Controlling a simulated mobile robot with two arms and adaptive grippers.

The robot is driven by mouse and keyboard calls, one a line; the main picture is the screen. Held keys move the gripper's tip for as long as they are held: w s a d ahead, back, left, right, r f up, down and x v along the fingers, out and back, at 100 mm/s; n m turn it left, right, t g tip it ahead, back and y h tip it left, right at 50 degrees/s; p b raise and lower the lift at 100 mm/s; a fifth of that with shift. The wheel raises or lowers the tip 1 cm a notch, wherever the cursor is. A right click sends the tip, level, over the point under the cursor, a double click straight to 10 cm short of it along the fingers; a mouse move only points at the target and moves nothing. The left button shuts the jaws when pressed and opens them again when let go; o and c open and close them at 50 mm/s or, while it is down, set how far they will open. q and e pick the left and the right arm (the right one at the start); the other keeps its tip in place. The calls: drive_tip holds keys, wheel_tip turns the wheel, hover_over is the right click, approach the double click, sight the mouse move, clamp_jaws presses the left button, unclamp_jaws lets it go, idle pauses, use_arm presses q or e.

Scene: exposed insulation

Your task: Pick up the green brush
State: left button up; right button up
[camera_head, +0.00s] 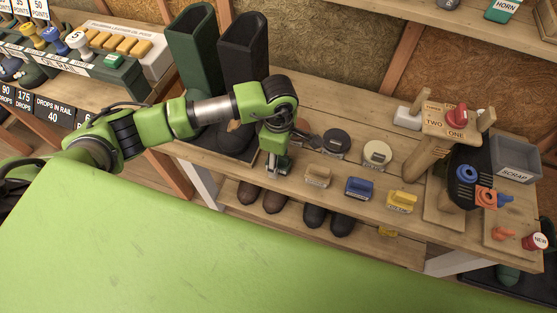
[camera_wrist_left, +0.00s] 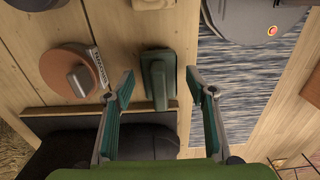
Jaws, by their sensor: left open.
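The green brush (camera_wrist_left: 157,74) shows in the left wrist view, lying on the wooden bench with its narrow handle block on top. My left gripper (camera_wrist_left: 160,88) is open and empty, its two fingers spread to either side of the brush as seen from the wrist. I cannot tell how far the fingertips are above the brush. In the head view my left gripper (camera_head: 277,165) points down over the bench near the boots, at the left of a row of brushes. There the gripper mostly hides the green brush. My right gripper is not in view.
Tan (camera_head: 318,176), blue (camera_head: 359,187) and yellow (camera_head: 402,201) brushes sit to the right. Round tins (camera_head: 336,142) lie behind them. A green boot (camera_head: 194,55) and a black boot (camera_head: 242,65) stand left. A wooden stand (camera_head: 437,140) and a scrap bin (camera_head: 515,158) are at right.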

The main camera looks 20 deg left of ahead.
use_arm(q)
drive_tip(key=shift+f, duration=0.2)
drive_tip(key=c, duration=1.3)
drive_tip(key=shift+o, duration=0.2)
drive_tip(key=shift+r, duration=0.15)
drive_tip(key=shift+r, duration=0.25)
wheel_tip(320, 180, up, 2)
drive_tip(key=shift+w+r, duration=0.1)
drive_tip(key=shift+r, duration=0.05)
drive_tip(key=s+d+r+b, duration=0.3)
drive_tip(key=s+d+r, duration=0.4)
drive_tip(key=d+r, duration=0.3)
drive_tip(key=shift+d+b, duration=0.35)
drive_tip(key=shift+d, duration=0.75)
drive_tip(key=shift+s, duration=0.1)
